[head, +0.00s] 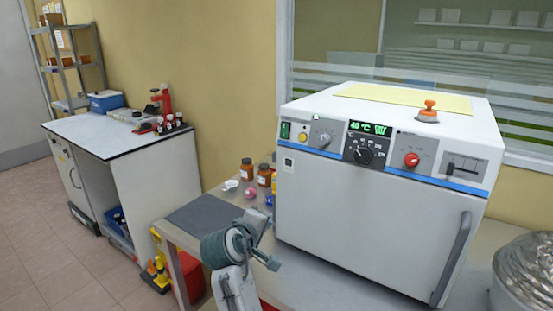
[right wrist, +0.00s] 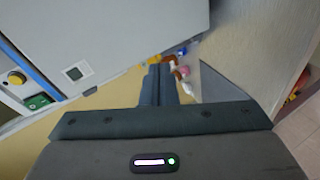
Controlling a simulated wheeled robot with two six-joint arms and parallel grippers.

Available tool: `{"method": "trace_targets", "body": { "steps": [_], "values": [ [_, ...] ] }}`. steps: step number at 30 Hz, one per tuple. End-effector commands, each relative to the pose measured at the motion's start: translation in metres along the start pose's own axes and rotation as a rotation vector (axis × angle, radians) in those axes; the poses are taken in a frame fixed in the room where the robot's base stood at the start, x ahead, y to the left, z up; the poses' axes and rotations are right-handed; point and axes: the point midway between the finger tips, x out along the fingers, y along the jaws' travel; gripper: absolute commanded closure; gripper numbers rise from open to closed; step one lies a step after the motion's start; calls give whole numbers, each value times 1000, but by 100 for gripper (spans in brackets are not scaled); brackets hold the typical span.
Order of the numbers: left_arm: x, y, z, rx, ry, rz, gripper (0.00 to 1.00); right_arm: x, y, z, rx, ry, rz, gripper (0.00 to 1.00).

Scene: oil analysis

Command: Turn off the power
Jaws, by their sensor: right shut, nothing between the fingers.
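A white oven-like instrument (head: 370,220) stands on the bench, its control panel across the top front. A green rocker switch (head: 285,130) sits at the panel's left end, beside a yellow button (head: 302,135). The green display (head: 370,127) is lit. My right gripper (head: 265,214) is low in front of the instrument's left side, below and apart from the switch. In the right wrist view, its fingers (right wrist: 160,84) are shut and empty, and the green switch (right wrist: 38,101) shows at the left. My left gripper is not in view.
The panel also carries knobs, including a red one (head: 411,160), and a slider. Brown bottles (head: 247,169) and small items stand left of the instrument, behind a dark mat (head: 202,215). An orange-handled stamp-like object (head: 428,111) sits on top. A foil-like object (head: 528,275) is at right.

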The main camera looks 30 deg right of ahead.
Motion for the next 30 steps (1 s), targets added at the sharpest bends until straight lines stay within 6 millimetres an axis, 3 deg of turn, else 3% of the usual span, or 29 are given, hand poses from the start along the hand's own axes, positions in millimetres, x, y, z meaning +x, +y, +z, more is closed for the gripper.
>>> {"method": "trace_targets", "body": {
  "steps": [1, 6, 9, 12, 18, 30],
  "values": [
    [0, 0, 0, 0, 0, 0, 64, -11, 31, -23, -20, -8, 54, 100],
    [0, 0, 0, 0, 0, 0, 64, -50, 116, -69, -116, -75, 212, 100],
    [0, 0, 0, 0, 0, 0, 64, -71, 151, -84, -155, -111, 274, 100],
    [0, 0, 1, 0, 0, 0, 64, -86, 173, -92, -181, -137, 313, 100],
    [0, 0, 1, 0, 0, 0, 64, -94, 185, -96, -198, -156, 334, 100],
    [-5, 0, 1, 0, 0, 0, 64, -86, 189, -94, -197, -157, 335, 100]
  ]
}}
